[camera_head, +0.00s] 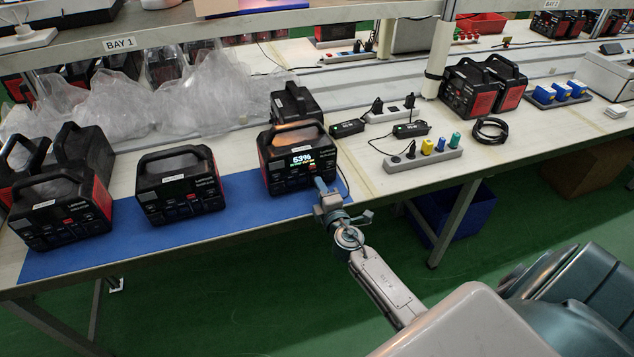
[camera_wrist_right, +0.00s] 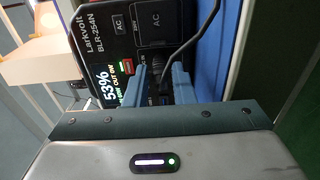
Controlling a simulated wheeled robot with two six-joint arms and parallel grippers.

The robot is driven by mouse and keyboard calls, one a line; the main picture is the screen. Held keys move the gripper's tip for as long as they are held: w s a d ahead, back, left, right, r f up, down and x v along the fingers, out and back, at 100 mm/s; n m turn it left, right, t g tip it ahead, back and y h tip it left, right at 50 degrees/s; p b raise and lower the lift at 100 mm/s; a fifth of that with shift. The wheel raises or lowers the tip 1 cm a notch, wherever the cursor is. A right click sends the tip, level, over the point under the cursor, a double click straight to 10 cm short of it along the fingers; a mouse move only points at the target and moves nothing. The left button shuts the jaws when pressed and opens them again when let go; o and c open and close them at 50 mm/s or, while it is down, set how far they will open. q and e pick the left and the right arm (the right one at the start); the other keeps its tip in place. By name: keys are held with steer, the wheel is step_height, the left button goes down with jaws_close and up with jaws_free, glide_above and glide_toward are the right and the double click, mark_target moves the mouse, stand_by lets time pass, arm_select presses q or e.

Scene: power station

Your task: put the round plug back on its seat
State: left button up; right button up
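The black power station (camera_head: 298,158) with a lit 53% display stands on the blue mat. My right gripper (camera_head: 321,184) is at its front, low on the right side. In the right wrist view, the blue fingers of my right gripper (camera_wrist_right: 158,84) close around a dark round plug (camera_wrist_right: 157,68), with a black cable (camera_wrist_right: 192,48) running from it. The plug is right at the front panel of the power station (camera_wrist_right: 95,30), below the AC sockets; whether it touches the panel I cannot tell. Its seat is hidden. My left gripper is out of view.
Other power stations stand on the blue mat (camera_head: 170,234) to the left, and one is behind. Power strips (camera_head: 424,158) with plugs and adapters lie to the right. Clear plastic wrap (camera_head: 190,90) lies behind. The table's front edge is close under my right arm.

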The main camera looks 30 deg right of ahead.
jaws_close()
steer(key=shift+s, duration=0.15)
steer(key=shift+v, duration=1.95)
